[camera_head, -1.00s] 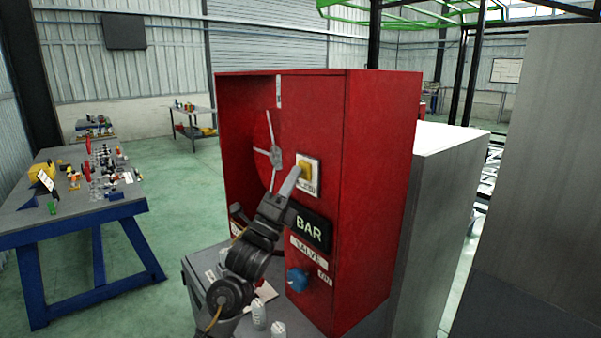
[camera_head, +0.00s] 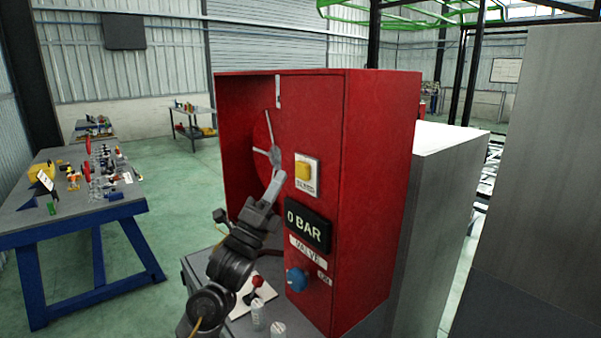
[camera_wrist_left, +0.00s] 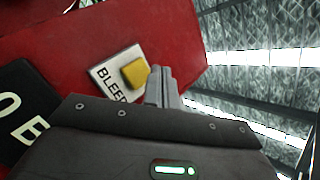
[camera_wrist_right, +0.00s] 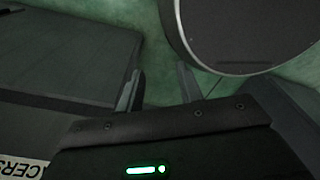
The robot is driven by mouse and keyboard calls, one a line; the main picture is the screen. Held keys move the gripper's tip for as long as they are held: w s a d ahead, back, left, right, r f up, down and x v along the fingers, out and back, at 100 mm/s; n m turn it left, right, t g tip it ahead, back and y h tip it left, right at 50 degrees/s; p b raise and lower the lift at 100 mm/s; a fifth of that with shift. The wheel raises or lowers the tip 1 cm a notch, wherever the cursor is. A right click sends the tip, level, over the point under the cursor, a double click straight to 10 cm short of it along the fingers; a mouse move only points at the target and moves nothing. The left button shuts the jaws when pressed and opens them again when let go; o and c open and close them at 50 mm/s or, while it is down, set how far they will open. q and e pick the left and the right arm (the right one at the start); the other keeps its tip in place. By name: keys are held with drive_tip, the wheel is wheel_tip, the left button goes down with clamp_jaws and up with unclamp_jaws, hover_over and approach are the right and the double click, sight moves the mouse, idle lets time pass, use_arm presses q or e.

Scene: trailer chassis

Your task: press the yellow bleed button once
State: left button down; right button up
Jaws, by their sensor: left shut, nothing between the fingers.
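The yellow bleed button (camera_head: 303,172) sits on a pale plate (camera_head: 315,187) on the front of the red cabinet (camera_head: 370,130). In the left wrist view the button (camera_wrist_left: 135,74) shows beside a label reading "BLEE", the rest cut off by my gripper. My left gripper (camera_head: 275,182) is shut and empty, to the left of and slightly below the button, with a visible gap between them. In the left wrist view its fingertips (camera_wrist_left: 158,72) appear just right of the button. My right gripper (camera_wrist_right: 158,85) has its fingers apart and nothing between them.
Below the button are a black display (camera_head: 308,227) reading "0 BAR", a "VALVE" label and a blue knob (camera_head: 297,279). A hose reel (camera_head: 262,150) sits in the cabinet's left recess. A red-knobbed lever (camera_head: 257,283) stands on the grey bench. A workbench (camera_head: 90,220) stands left.

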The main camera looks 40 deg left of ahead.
use_arm(q)
drive_tip(key=shift+s+a, duration=0.2)
drive_tip(key=shift+s, duration=0.5)
drive_tip(key=shift+s+a, duration=0.2)
drive_tip(key=shift+s, duration=0.5)
